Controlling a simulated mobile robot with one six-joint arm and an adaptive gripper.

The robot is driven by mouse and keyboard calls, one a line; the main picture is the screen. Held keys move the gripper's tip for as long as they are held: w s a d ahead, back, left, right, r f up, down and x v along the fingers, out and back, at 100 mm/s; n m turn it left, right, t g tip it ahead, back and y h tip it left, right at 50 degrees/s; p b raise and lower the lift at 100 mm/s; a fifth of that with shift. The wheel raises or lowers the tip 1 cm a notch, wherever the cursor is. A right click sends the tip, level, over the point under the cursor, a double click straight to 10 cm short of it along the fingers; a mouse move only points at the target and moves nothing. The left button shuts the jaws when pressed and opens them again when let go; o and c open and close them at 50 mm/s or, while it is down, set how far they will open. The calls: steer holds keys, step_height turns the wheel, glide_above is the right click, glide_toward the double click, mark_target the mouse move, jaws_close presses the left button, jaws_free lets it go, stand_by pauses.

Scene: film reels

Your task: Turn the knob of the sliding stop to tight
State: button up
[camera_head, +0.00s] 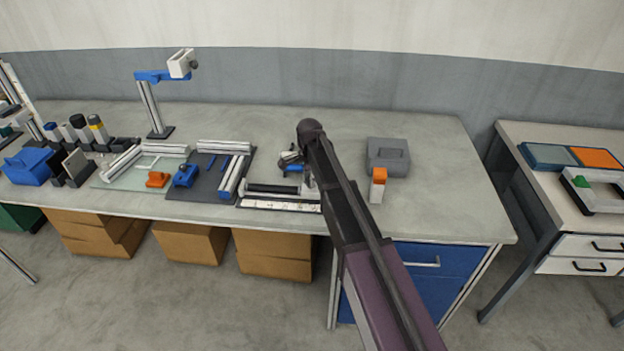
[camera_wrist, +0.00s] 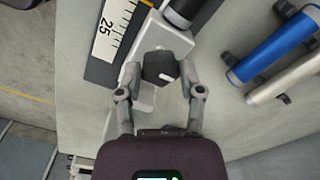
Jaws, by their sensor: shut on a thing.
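In the wrist view, the knob (camera_wrist: 158,66) is dark and faceted, with a white pointer mark at its lower right. It sits on the pale grey sliding stop (camera_wrist: 166,38). My gripper (camera_wrist: 159,72) has one finger on each side of the knob and is shut on it. The stop lies beside a white ruler scale (camera_wrist: 112,28), near the printed 25. In the head view, the stop (camera_head: 308,184) shows only in part beside my arm, which hides the knob and my fingers. I cannot read any tight marking.
A black cylinder (camera_wrist: 184,12) is just beyond the stop. Blue and silver tubes (camera_wrist: 272,48) lie to its right. In the head view, a grey case (camera_head: 388,155) and an orange-topped block (camera_head: 378,186) stand right of my arm. The bench's right end is clear.

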steer(key=shift+s, duration=0.2)
steer(key=o, duration=1.2)
steer(key=shift+c, duration=0.2)
steer(key=shift+w, duration=0.1)
steer(key=shift+r, duration=0.1)
